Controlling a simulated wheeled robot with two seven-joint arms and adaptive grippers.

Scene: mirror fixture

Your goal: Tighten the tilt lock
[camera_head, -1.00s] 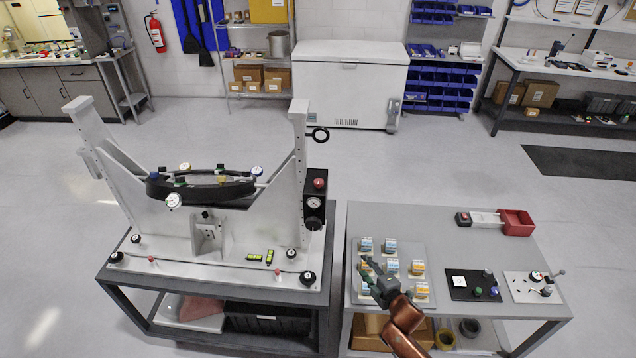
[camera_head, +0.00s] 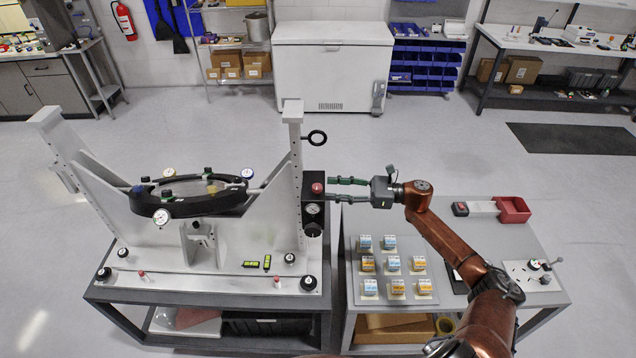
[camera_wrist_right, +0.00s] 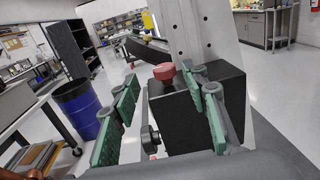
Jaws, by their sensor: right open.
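The mirror fixture (camera_head: 240,235) stands on a dark-framed cart at left, with a black ring (camera_head: 187,196) between its two uprights. A black box (camera_head: 313,222) on the right upright carries a red knob (camera_head: 317,188), a round gauge and a black knob (camera_head: 313,230). A black ring handle (camera_head: 317,137) sticks out higher on that upright. No label shows which part is the tilt lock. My right gripper (camera_head: 332,189) is open and empty, its fingers pointing left at the box. In the right wrist view the red knob (camera_wrist_right: 164,71) appears between the green-padded fingers. My left gripper is out of view.
The right-hand cart holds a pad with several small labelled blocks (camera_head: 391,264), a red bin (camera_head: 514,210) and a plate with small knobs (camera_head: 530,272). My right arm extends over this cart. A blue barrel (camera_wrist_right: 78,107) stands on the floor in the right wrist view.

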